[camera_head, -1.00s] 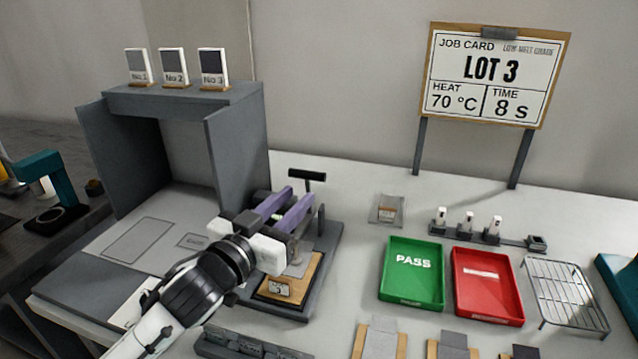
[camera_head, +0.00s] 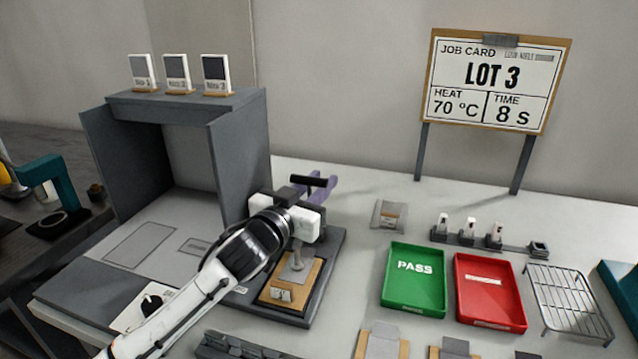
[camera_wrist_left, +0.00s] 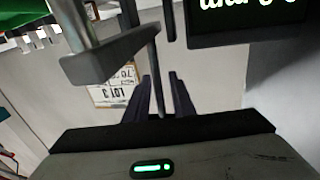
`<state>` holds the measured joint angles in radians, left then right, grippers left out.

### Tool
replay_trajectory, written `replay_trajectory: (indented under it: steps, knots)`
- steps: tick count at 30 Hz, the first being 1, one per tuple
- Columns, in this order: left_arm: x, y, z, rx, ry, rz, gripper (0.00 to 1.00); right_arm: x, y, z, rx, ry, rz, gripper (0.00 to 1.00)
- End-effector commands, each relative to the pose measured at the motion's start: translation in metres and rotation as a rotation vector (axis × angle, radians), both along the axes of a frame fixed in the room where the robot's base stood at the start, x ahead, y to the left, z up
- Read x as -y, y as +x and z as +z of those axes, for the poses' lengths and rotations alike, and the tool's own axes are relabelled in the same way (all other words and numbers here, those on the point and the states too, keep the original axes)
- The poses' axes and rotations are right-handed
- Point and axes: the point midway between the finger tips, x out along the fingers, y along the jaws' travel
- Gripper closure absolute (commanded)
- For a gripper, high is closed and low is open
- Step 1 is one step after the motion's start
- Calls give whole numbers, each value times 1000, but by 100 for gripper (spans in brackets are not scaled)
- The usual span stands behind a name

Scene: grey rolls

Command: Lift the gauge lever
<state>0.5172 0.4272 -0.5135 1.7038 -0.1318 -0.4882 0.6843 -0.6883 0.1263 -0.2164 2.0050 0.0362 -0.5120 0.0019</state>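The gauge stands on a dark grey base (camera_head: 328,270) right of the grey booth. Its lever shows a black crossbar handle (camera_head: 309,181) at the top; my gripper and wrist hide most of the rest. A grey sample on a wooden plate (camera_head: 290,285) lies at the gauge's front. My left gripper (camera_head: 326,186) reaches over the gauge, its purple fingers at the handle, overlapping it in the head view. In the left wrist view the fingers (camera_wrist_left: 160,95) are apart, with a thin dark bar (camera_wrist_left: 155,60) showing between them; contact is unclear. My right gripper is out of view.
A green PASS tray (camera_head: 413,305) and a red tray (camera_head: 490,317) lie right of the gauge, with a wire rack (camera_head: 568,300) beyond. The grey booth (camera_head: 235,150) stands close on the left. A job card board (camera_head: 495,80) stands behind.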

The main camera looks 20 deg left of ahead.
Motion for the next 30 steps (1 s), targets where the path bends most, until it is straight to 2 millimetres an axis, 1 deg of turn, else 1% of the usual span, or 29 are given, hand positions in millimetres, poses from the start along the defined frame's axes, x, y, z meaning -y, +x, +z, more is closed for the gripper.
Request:
replay_trajectory:
  steps: [1, 3, 4, 30]
  knots:
    - [0, 0, 0, 0, 0, 0, 87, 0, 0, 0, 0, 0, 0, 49]
    - [0, 0, 0, 0, 0, 0, 99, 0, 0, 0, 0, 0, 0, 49]
    - [0, 0, 0, 0, 0, 0, 100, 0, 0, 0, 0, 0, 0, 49]
    - [0, 0, 0, -1, 0, 0, 100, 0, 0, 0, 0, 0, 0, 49]
